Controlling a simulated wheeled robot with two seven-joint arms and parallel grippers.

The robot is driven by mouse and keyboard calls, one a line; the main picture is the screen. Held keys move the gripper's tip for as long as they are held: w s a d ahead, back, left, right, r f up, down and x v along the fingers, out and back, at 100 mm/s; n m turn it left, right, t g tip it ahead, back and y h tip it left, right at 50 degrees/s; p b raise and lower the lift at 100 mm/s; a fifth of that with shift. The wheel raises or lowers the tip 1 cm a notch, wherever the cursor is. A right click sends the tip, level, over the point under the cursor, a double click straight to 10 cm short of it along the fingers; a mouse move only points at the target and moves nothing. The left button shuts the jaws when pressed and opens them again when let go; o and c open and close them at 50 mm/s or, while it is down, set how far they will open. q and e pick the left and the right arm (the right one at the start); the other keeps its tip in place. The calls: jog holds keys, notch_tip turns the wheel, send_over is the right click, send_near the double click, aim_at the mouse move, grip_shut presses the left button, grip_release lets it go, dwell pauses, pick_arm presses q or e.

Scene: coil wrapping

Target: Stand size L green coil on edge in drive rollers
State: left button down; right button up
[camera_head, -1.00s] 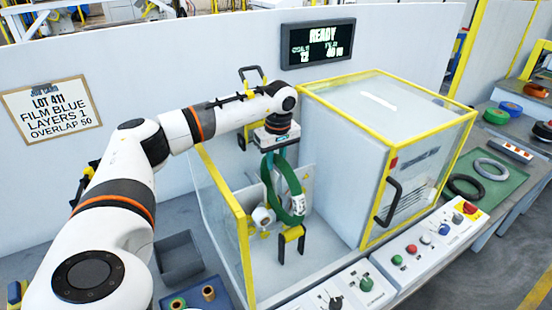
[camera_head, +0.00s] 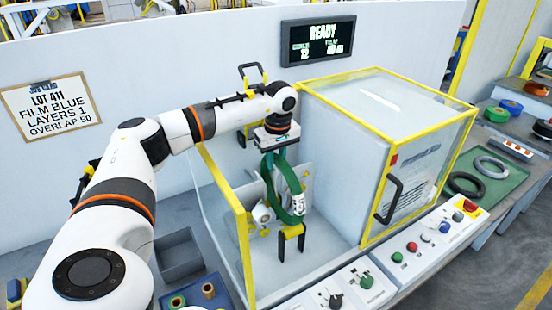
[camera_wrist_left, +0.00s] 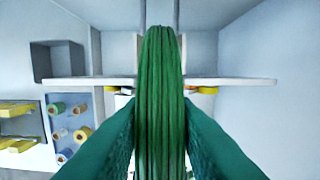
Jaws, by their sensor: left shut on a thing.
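The green coil (camera_head: 289,193) hangs upright on edge inside the machine's open bay in the head view. A white label shows on its lower right side. My left gripper (camera_head: 268,160) is shut on the top of the coil. In the left wrist view the green coil (camera_wrist_left: 160,100) is seen edge-on between the two teal fingers of my left gripper (camera_wrist_left: 160,135). The lower part of the coil is close to yellow and dark roller parts (camera_head: 291,232); I cannot tell if it rests on them. My right gripper is not in view.
A yellow-framed enclosure (camera_head: 385,130) with a black handle stands right of the bay. A clear yellow-edged panel (camera_head: 222,205) stands on the left. Control boxes (camera_head: 430,238) line the front. A green mat (camera_head: 508,182) with dark and grey rings lies at right. A grey bin (camera_head: 180,257) is at left.

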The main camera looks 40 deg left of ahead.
pick_arm(q)
jog(key=c, duration=1.1)
grip_release()
jog(key=shift+f, duration=0.1)
jog(key=r+b, duration=0.1)
jog(key=r, duration=0.2)
jog(key=r+b, duration=0.1)
jog(key=r, duration=0.3)
jog(key=d+r+b, duration=0.1)
jog(key=r, duration=0.3)
jog(key=shift+s, duration=0.1)
jog(key=shift+s+d+r, duration=0.1)
jog(key=shift+r, duration=0.5)
